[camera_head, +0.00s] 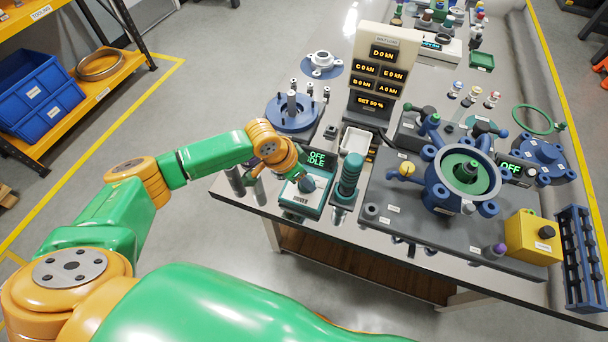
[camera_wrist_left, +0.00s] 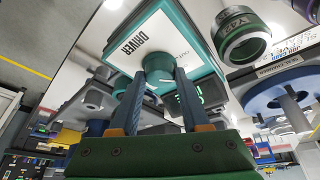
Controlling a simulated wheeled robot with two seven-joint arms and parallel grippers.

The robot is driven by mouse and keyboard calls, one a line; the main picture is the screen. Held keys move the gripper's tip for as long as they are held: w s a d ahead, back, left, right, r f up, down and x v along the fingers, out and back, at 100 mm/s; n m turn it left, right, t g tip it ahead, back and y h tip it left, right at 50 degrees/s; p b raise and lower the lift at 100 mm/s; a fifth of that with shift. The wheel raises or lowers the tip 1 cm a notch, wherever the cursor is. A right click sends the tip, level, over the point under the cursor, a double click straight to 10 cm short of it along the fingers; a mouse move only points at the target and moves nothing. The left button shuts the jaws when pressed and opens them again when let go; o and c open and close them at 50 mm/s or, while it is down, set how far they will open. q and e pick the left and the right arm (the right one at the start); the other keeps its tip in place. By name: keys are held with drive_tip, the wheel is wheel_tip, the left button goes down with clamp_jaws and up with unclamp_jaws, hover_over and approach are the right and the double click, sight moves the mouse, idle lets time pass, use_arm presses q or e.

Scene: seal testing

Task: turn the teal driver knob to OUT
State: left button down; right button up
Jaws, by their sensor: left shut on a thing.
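The driver box (camera_head: 302,200) is a teal-edged unit with a white face labelled DRIVER, near the front edge of the table. Its display (camera_head: 316,158) reads OFF and IDLE. The teal knob (camera_head: 307,184) stands on the face, partly hidden by my left gripper (camera_head: 297,177). In the left wrist view the knob (camera_wrist_left: 159,64) sits between the fingertips of my left gripper (camera_wrist_left: 160,82), which is shut on it. The white driver face (camera_wrist_left: 140,40) lies just beyond. The knob's pointer and markings are too small to read. My right gripper is not in view.
A dark plate (camera_head: 400,225) with a blue flanged housing (camera_head: 436,190) fills the right side.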

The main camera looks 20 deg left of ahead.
use_arm(q)
drive_tip(key=n+p, duration=0.1)
drive_tip(key=p, duration=0.1)
drive_tip(key=n+y+p, duration=0.1)
drive_tip(key=n+p, duration=0.2)
drive_tip(key=p, duration=0.1)
drive_tip(key=shift+s+d+r+t, duration=0.15)
drive_tip(key=shift+d+r+t, duration=0.05)
drive_tip(key=shift+r+t, duration=0.1)
drive_tip(key=shift+f+n+t+y+p, duration=0.15)
drive_tip(key=shift+n+y+p, duration=0.25)
drive_tip(key=shift+n+p, duration=0.4)
drive_tip(key=shift+f+n+t+y+p, duration=0.15)
drive_tip(key=shift+n+y+p, duration=0.35)
drive_tip(key=shift+n, duration=0.4)
drive_tip(key=shift+c, duration=1.9)
unclamp_jaws()
drive_tip(key=shift+r+p, duration=0.4)
drive_tip(key=shift+r, duration=0.05)
drive_tip(key=p+v, duration=0.1)
drive_tip(key=v, duration=0.5)
